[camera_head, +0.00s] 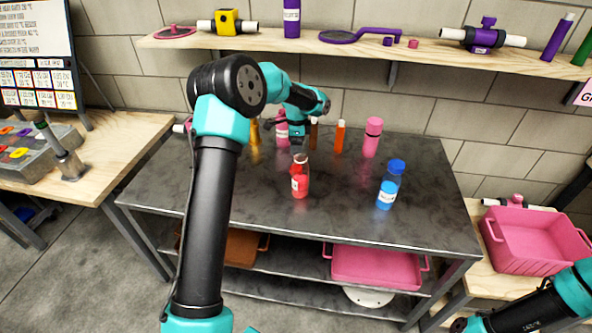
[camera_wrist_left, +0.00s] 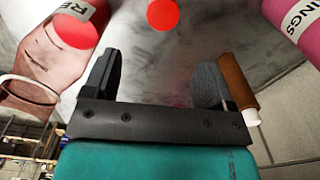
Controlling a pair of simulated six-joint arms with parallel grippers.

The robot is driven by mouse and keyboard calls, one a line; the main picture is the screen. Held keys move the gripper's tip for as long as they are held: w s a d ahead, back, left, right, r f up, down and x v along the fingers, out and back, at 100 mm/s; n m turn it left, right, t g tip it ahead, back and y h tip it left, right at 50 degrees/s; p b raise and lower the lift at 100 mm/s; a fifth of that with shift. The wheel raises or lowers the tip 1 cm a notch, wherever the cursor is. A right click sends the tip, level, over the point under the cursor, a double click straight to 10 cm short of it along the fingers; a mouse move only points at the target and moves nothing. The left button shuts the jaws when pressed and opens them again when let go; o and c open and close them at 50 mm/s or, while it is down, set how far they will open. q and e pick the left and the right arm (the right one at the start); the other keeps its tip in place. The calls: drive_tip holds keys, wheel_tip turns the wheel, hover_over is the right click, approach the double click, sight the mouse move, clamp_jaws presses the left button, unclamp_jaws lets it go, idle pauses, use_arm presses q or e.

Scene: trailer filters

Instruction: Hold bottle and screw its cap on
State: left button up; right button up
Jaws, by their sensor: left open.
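A red bottle (camera_head: 300,182) with a white label stands upright on the dark table, its narrow neck seemingly bare. A red labelled bottle (camera_wrist_left: 75,25) shows at upper left in the left wrist view. A round red piece (camera_wrist_left: 162,14), possibly a cap, shows at the top of that view, apart from the fingers. My left gripper (camera_head: 298,138) is above the table, just behind the red bottle in the head view. In the left wrist view its fingers (camera_wrist_left: 155,82) are spread with nothing between them. My right gripper is out of frame; only part of its arm shows.
On the table (camera_head: 250,205) stand a blue-capped bottle (camera_head: 390,187) and a pink bottle (camera_head: 371,138). An orange bottle (camera_head: 339,137) and others stand at the back. A shelf (camera_head: 350,47) runs above; a pink crate (camera_head: 535,237) is at right. The table's front is clear.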

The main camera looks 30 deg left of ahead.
use_arm(q)
wheel_tip(320, 180, down, 7)
drive_tip(key=shift+r, duration=0.1)
idle(0.4)
drive_tip(key=shift+w+a+f, duration=0.1)
drive_tip(key=shift+f, duration=1.2)
drive_tip(key=shift+a+f, duration=0.1)
drive_tip(key=shift+f, duration=1.2)
drive_tip(key=shift+c, duration=0.3)
drive_tip(key=c, duration=0.9)
drive_tip(key=shift+r, duration=0.1)
